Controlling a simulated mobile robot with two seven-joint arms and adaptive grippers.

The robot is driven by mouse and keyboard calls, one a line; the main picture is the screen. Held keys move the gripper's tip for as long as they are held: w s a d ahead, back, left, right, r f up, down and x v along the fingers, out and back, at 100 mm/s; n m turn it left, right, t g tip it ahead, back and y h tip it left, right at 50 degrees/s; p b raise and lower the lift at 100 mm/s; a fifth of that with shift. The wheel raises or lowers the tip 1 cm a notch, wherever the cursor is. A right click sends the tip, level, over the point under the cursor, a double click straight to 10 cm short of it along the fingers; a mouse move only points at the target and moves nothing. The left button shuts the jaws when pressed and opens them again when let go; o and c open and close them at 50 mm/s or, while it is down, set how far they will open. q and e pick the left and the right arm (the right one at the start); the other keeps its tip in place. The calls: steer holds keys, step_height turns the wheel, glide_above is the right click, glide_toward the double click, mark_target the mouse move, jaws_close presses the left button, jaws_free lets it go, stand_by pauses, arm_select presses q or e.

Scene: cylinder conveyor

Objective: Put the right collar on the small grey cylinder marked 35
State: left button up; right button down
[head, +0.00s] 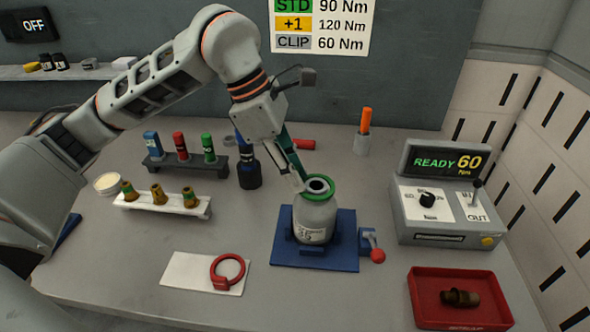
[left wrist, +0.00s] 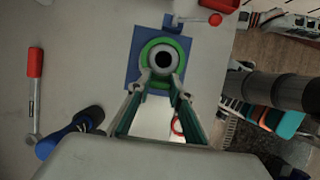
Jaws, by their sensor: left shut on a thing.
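The small grey cylinder (head: 315,220) marked 35 stands upright on a blue base plate (head: 284,255). A green ring collar (head: 331,189) sits around its top opening. In the left wrist view the green collar (left wrist: 147,56) surrounds the cylinder's dark-holed top (left wrist: 163,51). Whether the collar is fully seated I cannot tell. A red ring collar (head: 228,286) lies on a white card (head: 185,272). My right gripper is out of view.
A small lever with a red knob (head: 377,255) is beside the base plate. A controller (head: 445,205) reading READY 60 stands right. A red tray (head: 430,315) holds a brown fitting. Racks of sockets (head: 182,165) and brass fittings (head: 165,203) stand left.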

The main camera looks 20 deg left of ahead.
arm_select(q)
steer(key=shift+f+b, duration=0.45)
steer(key=shift+f, duration=0.35)
steer(key=o, duration=1)
steer(key=shift+r, duration=0.1)
steer(key=shift+r+p, duration=0.85)
steer(key=shift+r, duration=0.25)
steer(key=shift+r+p, duration=1.35)
steer(key=shift+r, duration=0.55)
